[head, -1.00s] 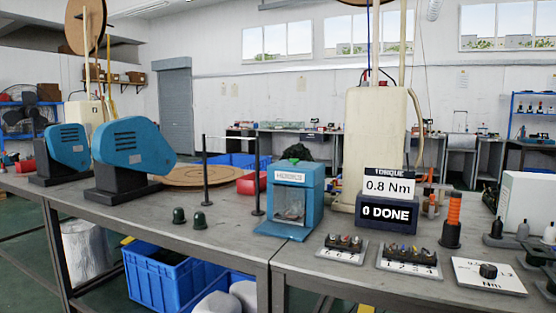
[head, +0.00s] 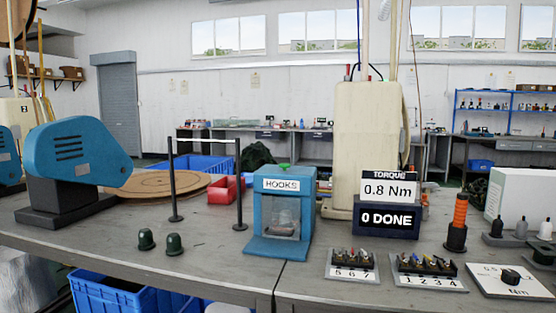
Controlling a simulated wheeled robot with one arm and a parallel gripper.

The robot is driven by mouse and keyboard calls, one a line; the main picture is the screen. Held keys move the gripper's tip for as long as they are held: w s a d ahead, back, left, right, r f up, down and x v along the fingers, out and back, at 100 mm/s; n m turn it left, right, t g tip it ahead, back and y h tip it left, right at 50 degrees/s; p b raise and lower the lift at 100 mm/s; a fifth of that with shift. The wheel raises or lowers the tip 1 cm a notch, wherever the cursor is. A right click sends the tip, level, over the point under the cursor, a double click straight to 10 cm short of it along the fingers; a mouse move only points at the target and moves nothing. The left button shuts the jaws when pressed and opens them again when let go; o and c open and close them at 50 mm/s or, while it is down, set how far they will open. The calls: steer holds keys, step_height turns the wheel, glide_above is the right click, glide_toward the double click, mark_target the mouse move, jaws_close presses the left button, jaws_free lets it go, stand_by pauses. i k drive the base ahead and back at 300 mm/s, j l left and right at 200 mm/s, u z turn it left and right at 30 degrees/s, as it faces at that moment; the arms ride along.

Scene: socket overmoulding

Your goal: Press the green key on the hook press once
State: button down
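The hook press (head: 262,215) is a blue box with a white HOOKS label, standing near the middle of the bench. A small green key (head: 284,166) shows on its top. The front window of the press is clear, and something pale lies inside that I cannot make out. My gripper is not in the head view.
A blue machine (head: 70,155) is at the far left. A torque display (head: 388,221) reads 0.8 Nm and 0 DONE. Numbered racks (head: 429,271) lie at right front.

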mark_target(284, 166)
steer(key=i+j+z, duration=0.15)
steer(key=j, duration=0.15)
steer(key=i+j+z, duration=0.15)
steer(key=j, duration=0.15)
steer(key=i+j+z, duration=0.15)
steer(key=j, duration=0.15)
steer(key=j+z, duration=0.15)
steer(key=j, duration=0.2)
